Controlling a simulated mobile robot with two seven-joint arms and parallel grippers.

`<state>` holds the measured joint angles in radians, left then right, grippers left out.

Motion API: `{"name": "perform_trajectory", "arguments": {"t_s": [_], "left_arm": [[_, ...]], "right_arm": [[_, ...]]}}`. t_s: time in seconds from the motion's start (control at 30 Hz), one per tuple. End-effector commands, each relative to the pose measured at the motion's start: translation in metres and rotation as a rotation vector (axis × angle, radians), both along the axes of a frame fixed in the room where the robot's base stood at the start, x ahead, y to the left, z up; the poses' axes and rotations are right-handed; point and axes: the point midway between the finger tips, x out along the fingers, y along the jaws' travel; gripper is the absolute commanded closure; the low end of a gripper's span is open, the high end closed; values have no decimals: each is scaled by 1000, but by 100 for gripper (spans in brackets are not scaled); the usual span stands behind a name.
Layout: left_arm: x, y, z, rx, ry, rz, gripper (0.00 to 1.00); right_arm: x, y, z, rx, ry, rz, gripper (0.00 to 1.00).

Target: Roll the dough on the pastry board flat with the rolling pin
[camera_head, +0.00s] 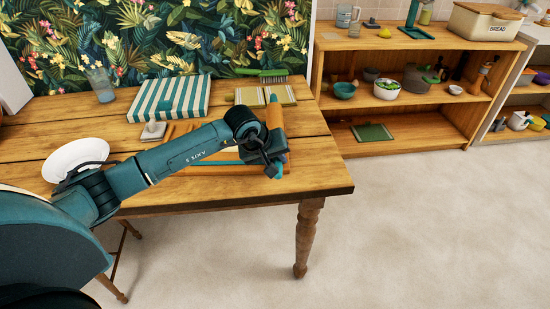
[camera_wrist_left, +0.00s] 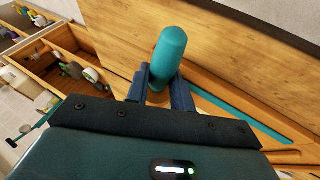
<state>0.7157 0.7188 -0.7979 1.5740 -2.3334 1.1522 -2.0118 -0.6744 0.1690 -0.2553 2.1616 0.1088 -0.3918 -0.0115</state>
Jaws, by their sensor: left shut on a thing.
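My left gripper (camera_head: 270,163) is over the near right part of the wooden table. In the left wrist view its fingers (camera_wrist_left: 160,92) are closed on a rounded teal handle (camera_wrist_left: 170,50), which looks like the rolling pin's. An orange-brown cylinder (camera_head: 274,114), seemingly the pin's body, stands up just beyond the gripper in the head view. The pastry board (camera_head: 205,169) lies on the table, mostly hidden behind my left arm. I cannot make out the dough. My right gripper is in neither view.
A striped teal-and-white book-like thing (camera_head: 170,98), a glass (camera_head: 101,85), a white plate (camera_head: 75,158) and a green brush (camera_head: 272,76) are on the table (camera_head: 240,192). Folded striped cloths (camera_head: 250,96) lie near the cylinder. Open shelves (camera_head: 410,107) stand right; floor between is clear.

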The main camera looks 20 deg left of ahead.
Motion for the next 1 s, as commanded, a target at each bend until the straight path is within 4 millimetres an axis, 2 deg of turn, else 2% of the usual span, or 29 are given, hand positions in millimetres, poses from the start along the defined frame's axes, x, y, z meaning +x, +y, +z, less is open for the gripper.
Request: {"name": "perform_trajectory", "arguments": {"t_s": [0.13, 0.53, 1.0], "left_arm": [[2, 0, -9, 0, -7, 0, 100], [1, 0, -9, 0, -7, 0, 100], [2, 0, -15, -1, -8, 0, 100]], "right_arm": [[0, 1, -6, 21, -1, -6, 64], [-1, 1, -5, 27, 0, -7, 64], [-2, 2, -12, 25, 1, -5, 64]]}}
